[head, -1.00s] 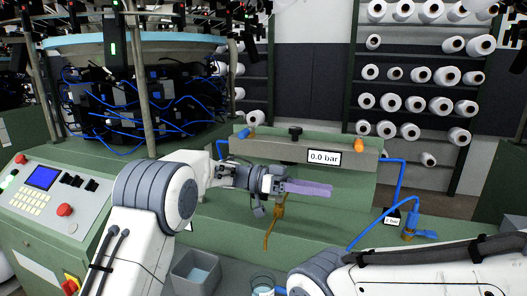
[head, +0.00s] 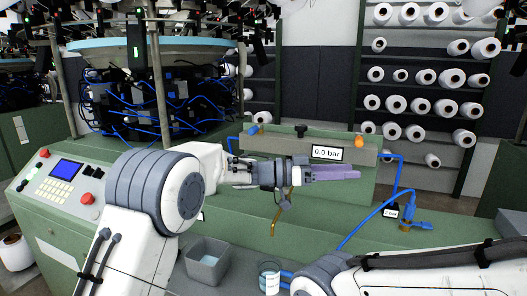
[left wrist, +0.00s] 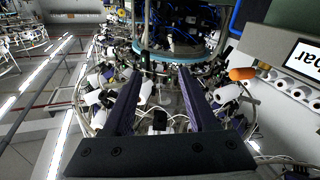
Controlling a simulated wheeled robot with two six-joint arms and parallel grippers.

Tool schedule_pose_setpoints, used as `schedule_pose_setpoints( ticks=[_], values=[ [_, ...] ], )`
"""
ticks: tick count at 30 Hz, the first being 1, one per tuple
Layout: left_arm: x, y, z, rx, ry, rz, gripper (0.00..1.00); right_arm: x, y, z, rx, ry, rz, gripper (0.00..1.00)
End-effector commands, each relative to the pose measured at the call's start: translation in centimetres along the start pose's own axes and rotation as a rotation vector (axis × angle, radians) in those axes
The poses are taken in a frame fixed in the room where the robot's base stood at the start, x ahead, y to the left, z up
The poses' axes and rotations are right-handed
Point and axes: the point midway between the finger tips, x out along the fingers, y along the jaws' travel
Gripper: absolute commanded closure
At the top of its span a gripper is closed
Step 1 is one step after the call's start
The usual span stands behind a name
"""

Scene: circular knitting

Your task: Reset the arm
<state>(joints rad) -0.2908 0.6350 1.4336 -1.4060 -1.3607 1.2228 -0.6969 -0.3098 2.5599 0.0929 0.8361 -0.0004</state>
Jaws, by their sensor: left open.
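My left gripper (head: 335,173) is open and empty in the head view. Its purple fingers point right, in front of the green panel below the "0.0 bar" display (head: 328,153). In the left wrist view the two dark purple fingers (left wrist: 160,95) stand well apart with nothing between them. My left arm (head: 165,195) comes in from the lower left with its elbow raised. My right arm (head: 425,272) lies low at the right edge; its gripper is not in view.
A brass-coloured part (head: 281,210) hangs just below my left gripper. An orange knob (head: 359,141) and blue hoses (head: 372,212) are close by on the right. A control panel (head: 62,186) is at left.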

Motion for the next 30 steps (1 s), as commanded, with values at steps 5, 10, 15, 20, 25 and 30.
schedule_pose_setpoints(
  ticks=[5, 10, 15, 20, 25, 30],
  values=[
    [0.7, -1.3, -2.2, 0.059, 0.033, -0.224, 0.42, -0.3, 0.0, 0.0, 0.0, 0.0, 0.0, 0.42],
    [-0.8, -2.5, -3.0, 0.082, -0.009, -0.555, 0.42, -0.6, 0.0, 0.0, 0.0, 0.0, 0.0, 0.42],
    [-5.8, -1.0, 1.0, 0.006, -0.216, -0.899, 0.42, -0.9, -0.1, 0.0, 0.0, 0.0, 0.0, 0.42],
    [-11.9, 5.1, 8.4, -0.158, -0.542, -1.075, 0.42, -1.2, -0.1, -0.1, 0.0, 0.0, 0.0, 0.42],
    [-17.1, 14.5, 15.8, -0.35, -0.886, -1.076, 0.42, -1.5, -0.1, -0.1, 0.0, 0.0, 0.0, 0.42],
    [-20.6, 23.6, 20.5, -0.513, -1.148, -0.962, 0.42, -1.7, -0.1, -0.1, 0.0, 0.0, 0.0, 0.42]
  ],
)
